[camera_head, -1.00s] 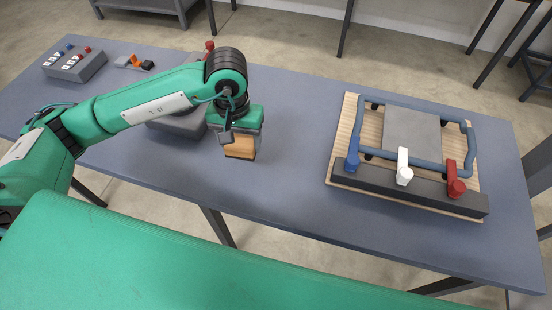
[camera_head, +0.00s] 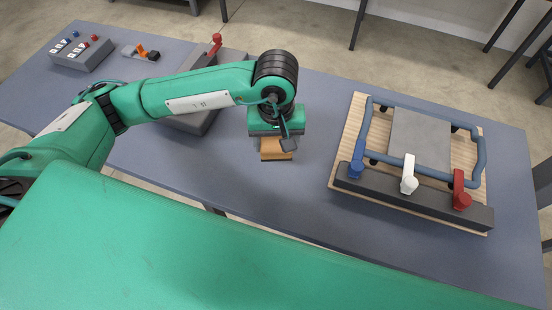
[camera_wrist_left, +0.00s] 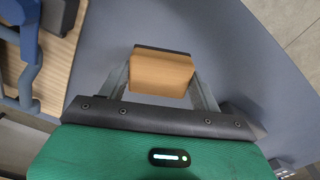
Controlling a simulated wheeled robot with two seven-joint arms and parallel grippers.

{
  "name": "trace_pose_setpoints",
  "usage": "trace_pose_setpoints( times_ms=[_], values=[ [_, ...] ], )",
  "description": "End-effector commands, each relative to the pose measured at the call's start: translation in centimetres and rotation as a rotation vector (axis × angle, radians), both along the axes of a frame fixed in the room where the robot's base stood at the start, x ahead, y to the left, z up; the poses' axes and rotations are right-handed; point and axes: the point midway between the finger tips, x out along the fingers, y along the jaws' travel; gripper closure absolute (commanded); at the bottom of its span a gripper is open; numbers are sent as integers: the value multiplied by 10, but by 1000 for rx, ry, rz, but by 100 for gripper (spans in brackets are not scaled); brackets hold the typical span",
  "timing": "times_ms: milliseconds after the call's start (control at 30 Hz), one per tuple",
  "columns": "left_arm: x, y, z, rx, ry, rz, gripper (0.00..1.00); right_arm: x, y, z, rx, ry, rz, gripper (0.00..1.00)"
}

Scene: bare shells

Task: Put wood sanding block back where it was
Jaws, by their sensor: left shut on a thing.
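The wood sanding block (camera_head: 275,149) is an orange-brown block with a dark underside. My left gripper (camera_head: 277,143) is shut on it near the middle of the grey table (camera_head: 232,185). In the left wrist view the block (camera_wrist_left: 161,74) sits between the two fingers of the left gripper (camera_wrist_left: 160,82). I cannot tell whether the block touches the table or hangs just above it. My right gripper is not in view.
Right of the block is a wooden board (camera_head: 346,150) with a blue tube frame, a grey plate and blue, white and red levers. A grey box (camera_head: 196,123) stands behind my left arm. A switch box (camera_head: 82,53) and a small orange-and-grey item (camera_head: 141,52) lie at the far left.

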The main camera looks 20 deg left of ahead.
Motion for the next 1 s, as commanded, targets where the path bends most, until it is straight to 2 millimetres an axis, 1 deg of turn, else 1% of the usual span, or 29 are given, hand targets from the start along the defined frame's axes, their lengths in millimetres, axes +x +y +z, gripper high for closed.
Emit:
trace_pose_setpoints(
  times_ms=[33,100,200,367,600,700,1000],
  values=[
    [-2,1,-11,1,6,1,60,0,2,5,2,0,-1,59],
    [-1,0,-26,1,5,2,60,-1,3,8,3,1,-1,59],
    [-1,0,-41,0,2,1,60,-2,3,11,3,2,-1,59],
    [0,0,-55,1,1,1,60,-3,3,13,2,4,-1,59],
    [0,0,-88,1,1,1,60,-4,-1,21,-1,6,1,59],
    [0,0,-94,-1,0,-1,60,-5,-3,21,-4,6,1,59],
    [0,0,-97,0,-2,-1,60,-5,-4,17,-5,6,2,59]
  ],
)
